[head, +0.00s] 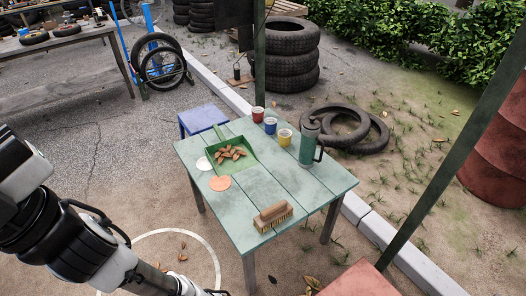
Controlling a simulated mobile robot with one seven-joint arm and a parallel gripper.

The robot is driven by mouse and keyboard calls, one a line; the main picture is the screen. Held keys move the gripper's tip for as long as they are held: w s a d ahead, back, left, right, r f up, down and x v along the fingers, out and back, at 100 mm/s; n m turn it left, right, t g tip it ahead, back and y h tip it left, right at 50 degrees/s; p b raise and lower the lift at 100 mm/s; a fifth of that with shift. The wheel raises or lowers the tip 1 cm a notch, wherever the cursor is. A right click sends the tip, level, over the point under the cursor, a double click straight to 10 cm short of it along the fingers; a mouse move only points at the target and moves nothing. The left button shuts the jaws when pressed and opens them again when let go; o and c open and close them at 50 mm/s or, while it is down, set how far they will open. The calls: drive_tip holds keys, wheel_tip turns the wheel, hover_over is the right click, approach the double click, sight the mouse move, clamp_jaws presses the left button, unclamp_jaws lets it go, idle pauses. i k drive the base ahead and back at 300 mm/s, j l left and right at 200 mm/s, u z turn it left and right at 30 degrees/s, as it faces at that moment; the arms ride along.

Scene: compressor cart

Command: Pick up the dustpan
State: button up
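The green dustpan (249,166) lies on the pale green plank table (318,184), toward its back left. Its handle (219,132) points to the far side, near the table's back edge. Several brown leaves (230,152) lie in its pan. My arm comes in at the left and runs down to the bottom edge, well apart from the dustpan. My gripper is not visible; the arm's end is cut off by the bottom edge.
A white cup or lid (203,163) and an orange disc (220,183) sit close to the dustpan. A brush (273,216), three small cups (270,125) and a green mug (309,142) share the table. A blue stool (202,118) stands behind. A green post (450,155) rises at right.

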sight(228, 167)
drive_tip(key=u, duration=0.4)
drive_tip(key=z, duration=2.6)
drive_tip(key=u, duration=2.6)
drive_tip(key=i+j+z, duration=0.2)
drive_tip(key=i+j, duration=0.35)
